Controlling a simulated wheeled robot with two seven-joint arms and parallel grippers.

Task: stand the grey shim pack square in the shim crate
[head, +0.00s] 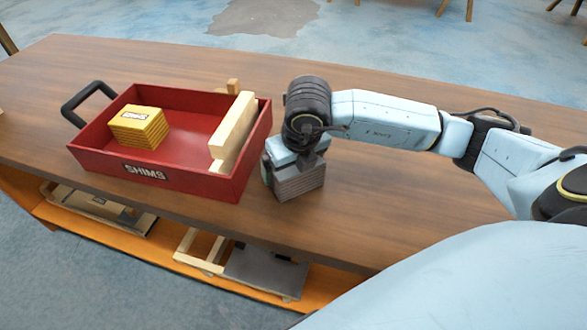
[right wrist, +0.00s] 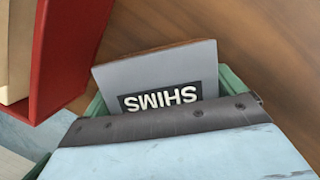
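The grey shim pack (head: 299,183) is a layered block just right of the shim crate, low over the tabletop; whether it touches the wood is unclear. Its top shows a dark SHIMS label in the right wrist view (right wrist: 155,75). My right gripper (head: 290,166) points down from above it. In the right wrist view the green fingers lie against both sides of the pack, with no visible gap. The red shim crate (head: 190,182) has a SHIMS label on its front wall. Its middle floor is bare. My left gripper is not in view.
In the crate, a yellow shim pack (head: 139,126) sits at the left, and pale wooden blocks (head: 233,133) stand along the right wall. A black handle (head: 83,97) sticks out at the left. A small wooden piece (head: 233,86) is at the back. The bench (head: 370,185) is clear around my arm.

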